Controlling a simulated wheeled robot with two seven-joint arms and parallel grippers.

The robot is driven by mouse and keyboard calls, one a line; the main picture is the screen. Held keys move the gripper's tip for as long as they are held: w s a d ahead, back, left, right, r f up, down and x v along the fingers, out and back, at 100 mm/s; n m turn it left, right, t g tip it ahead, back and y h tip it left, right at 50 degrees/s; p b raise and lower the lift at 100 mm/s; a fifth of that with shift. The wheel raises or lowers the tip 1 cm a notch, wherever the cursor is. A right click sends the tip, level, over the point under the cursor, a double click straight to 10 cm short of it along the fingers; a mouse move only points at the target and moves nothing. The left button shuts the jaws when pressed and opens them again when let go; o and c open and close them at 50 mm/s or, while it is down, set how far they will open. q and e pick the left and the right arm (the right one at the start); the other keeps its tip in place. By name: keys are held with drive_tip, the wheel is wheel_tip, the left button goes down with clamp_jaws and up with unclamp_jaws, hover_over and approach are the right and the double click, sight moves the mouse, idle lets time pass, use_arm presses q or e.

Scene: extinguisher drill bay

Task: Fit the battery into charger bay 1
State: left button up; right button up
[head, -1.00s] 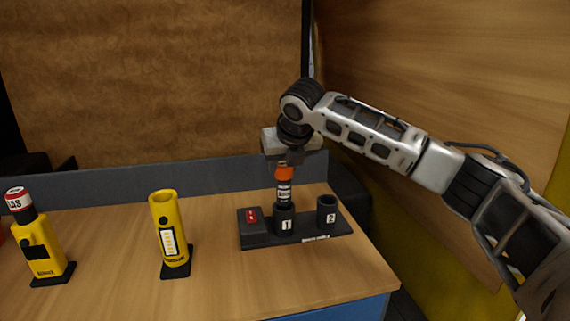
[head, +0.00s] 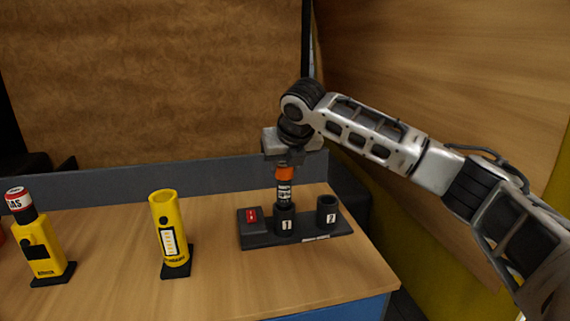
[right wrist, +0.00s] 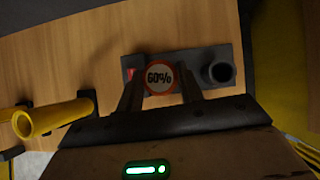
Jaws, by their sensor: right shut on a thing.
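The battery (head: 284,190) is a dark cylinder with a white-lettered label and an orange upper part. It stands upright over bay 1 (head: 286,224) of the black charger (head: 258,239). Its lower end is at the mouth of bay 1; how deep it sits, I cannot tell. My right gripper (head: 284,163) is shut on the battery's top from above. In the right wrist view the battery's round top (right wrist: 160,77) reads 60%, between the two fingers (right wrist: 160,90). Bay 1 is hidden there. My left gripper is not in view.
Empty bay 2 (head: 327,211) stands to the right of bay 1, and a red panel (head: 252,215) to its left. A hollow yellow holder (head: 168,230) and a yellow device with a red-and-white cap (head: 42,250) stand further left. The table front is clear.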

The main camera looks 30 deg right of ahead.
sight(286, 190)
drive_tip(key=shift+f, duration=3.7)
drive_tip(key=o, duration=1.1)
drive_tip(key=shift+o, duration=0.2)
drive_tip(key=shift+f, duration=0.1)
drive_tip(key=b+v, duration=0.1)
drive_tip(key=v, duration=1.5)
